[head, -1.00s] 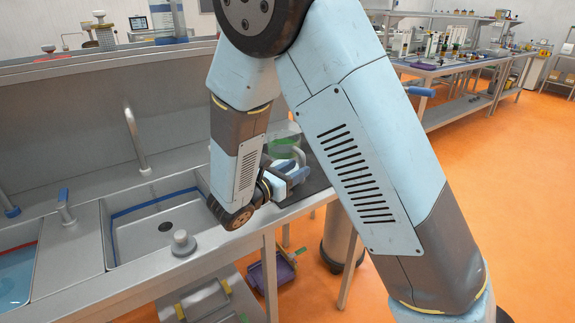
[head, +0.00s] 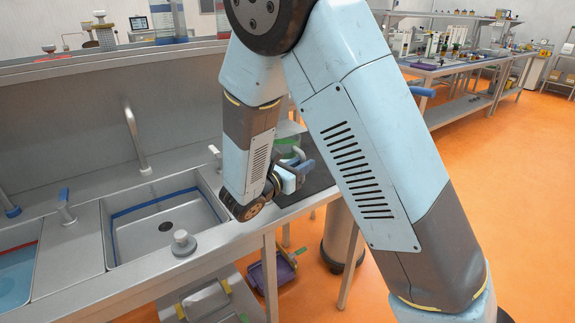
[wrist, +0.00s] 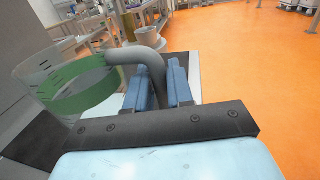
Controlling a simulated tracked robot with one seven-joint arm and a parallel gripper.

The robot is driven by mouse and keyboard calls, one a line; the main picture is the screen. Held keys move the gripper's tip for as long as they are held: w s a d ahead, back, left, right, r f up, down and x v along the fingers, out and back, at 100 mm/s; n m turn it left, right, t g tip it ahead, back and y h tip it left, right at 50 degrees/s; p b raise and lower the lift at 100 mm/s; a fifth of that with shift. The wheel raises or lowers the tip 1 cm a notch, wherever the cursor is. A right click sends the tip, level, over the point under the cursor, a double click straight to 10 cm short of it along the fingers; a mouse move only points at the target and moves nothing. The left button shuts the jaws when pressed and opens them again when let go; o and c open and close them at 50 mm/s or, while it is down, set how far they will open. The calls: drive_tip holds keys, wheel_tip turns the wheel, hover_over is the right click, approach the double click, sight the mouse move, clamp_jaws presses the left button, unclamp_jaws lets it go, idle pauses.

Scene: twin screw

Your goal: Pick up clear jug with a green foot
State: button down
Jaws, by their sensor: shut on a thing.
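The clear jug (wrist: 38,70) with a green band (wrist: 90,97) is at the left of the wrist view, and its grey handle (wrist: 130,54) curves toward my gripper (wrist: 158,84). My gripper's blue fingers are shut on the handle, one on each side. In the head view the jug (head: 288,141) shows only in part, behind my arm and my gripper (head: 299,172), at the right end of the sink counter. I cannot tell whether its bottom touches the dark surface there.
A steel sink basin (head: 170,222) with a tap (head: 136,140) lies to the left of my gripper. A dark mat (head: 318,180) covers the counter's right end, and a grey bin (head: 340,240) stands below. Orange floor is open at the right.

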sight(302, 154)
idle(0.6)
drive_tip(key=shift+r, duration=0.55)
wheel_tip(302, 154, up, 2)
drive_tip(key=shift+r, duration=0.15)
drive_tip(key=s+a+r, duration=0.7)
drive_tip(key=s+r, duration=0.2)
drive_tip(key=s, duration=0.3)
drive_tip(key=shift+r, duration=0.3)
drive_tip(key=shift+s, duration=0.15)
